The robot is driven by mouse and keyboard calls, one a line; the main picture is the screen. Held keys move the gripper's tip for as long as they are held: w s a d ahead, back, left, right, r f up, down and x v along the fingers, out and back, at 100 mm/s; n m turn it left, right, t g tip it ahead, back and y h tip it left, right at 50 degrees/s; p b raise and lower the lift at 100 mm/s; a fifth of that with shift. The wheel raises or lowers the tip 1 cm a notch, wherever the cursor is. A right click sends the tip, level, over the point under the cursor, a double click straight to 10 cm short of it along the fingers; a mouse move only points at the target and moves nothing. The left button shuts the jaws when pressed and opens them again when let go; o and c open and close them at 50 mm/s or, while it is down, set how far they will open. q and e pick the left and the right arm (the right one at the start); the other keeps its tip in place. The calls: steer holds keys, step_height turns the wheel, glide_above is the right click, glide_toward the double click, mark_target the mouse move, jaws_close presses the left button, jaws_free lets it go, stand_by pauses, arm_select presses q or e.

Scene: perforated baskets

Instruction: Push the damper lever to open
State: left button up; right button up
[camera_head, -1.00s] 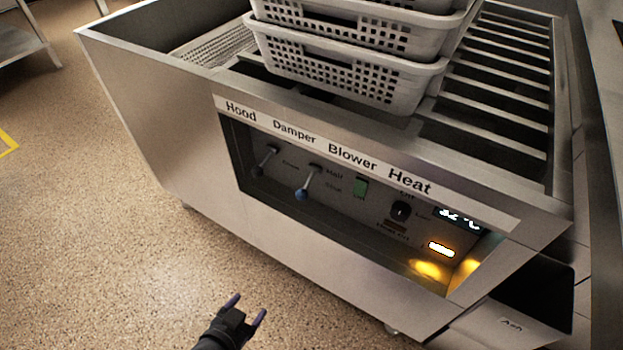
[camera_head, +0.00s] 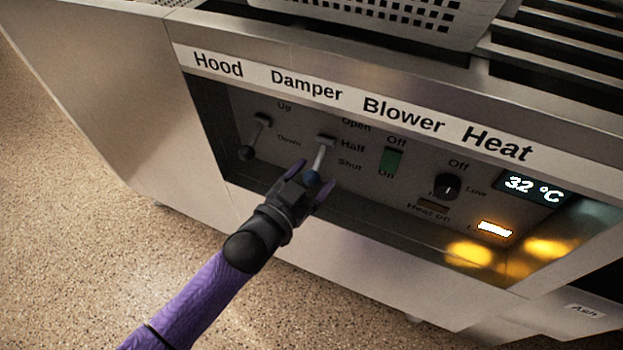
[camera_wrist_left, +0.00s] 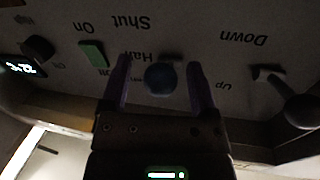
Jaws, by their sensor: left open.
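The damper lever (camera_head: 319,158) is a light stalk with a blue ball end, under the "Damper" label on the recessed panel. It slants downward, with its ball near the "Shut" marking. My left gripper (camera_head: 313,176) is open at the panel, with its fingertips on either side of the blue ball. In the left wrist view the blue ball (camera_wrist_left: 160,78) sits between the two open fingers (camera_wrist_left: 158,85), with a gap visible on each side. I cannot tell whether a finger touches the lever. My right gripper is not in view.
The hood lever (camera_head: 255,138) with a dark ball is to the left. The green blower switch (camera_head: 390,161), heat knob (camera_head: 447,187) and temperature display (camera_head: 533,188) are to the right. The panel's metal frame surrounds the recess. A perforated basket (camera_head: 390,18) stands on top.

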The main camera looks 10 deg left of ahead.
arm_select(q)
jaws_close()
stand_by(0.3)
stand_by(1.1)
